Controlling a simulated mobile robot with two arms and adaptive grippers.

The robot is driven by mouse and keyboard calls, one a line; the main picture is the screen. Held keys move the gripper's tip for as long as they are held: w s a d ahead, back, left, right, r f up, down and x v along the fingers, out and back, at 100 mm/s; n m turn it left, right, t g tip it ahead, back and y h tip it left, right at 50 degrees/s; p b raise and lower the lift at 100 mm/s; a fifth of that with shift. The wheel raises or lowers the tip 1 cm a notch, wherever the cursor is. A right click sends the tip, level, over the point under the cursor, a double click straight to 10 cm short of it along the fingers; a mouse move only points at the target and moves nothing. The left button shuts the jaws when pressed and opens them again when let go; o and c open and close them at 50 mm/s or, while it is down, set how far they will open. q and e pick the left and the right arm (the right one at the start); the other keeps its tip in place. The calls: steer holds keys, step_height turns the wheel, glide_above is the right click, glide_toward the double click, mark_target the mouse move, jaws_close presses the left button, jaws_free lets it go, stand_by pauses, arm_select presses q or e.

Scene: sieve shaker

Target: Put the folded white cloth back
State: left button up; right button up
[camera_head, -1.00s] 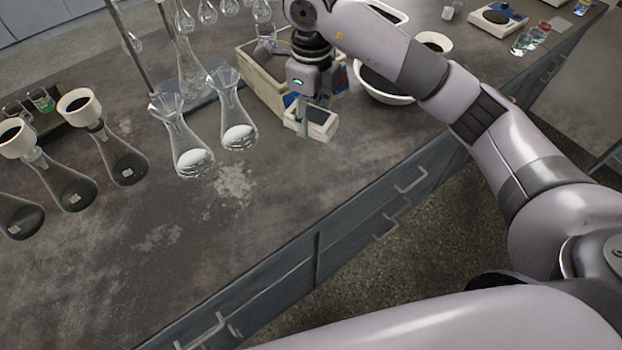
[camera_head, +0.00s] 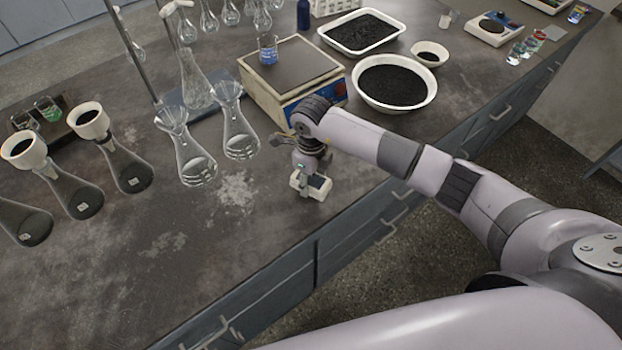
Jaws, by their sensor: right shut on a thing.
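My right gripper (camera_head: 309,178) is low over the bench, in front of the beige box-shaped device. It is shut on a small whitish piece, which I take to be the folded white cloth (camera_head: 319,187). The piece is small in the picture and partly covered by the gripper, so its folds do not show. I cannot tell whether it touches the bench top (camera_head: 260,245). My left gripper is not in view.
The beige device (camera_head: 283,100) with a blue beaker (camera_head: 268,49) on top stands just behind the gripper. Glass flasks (camera_head: 240,137) stand to the left. A white bowl of black grains (camera_head: 394,87) is behind right.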

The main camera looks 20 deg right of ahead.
steer(key=shift+f, duration=0.6)
steer(key=shift+f, duration=0.25)
steer(key=o, duration=1.1)
steer(key=shift+r, duration=0.1)
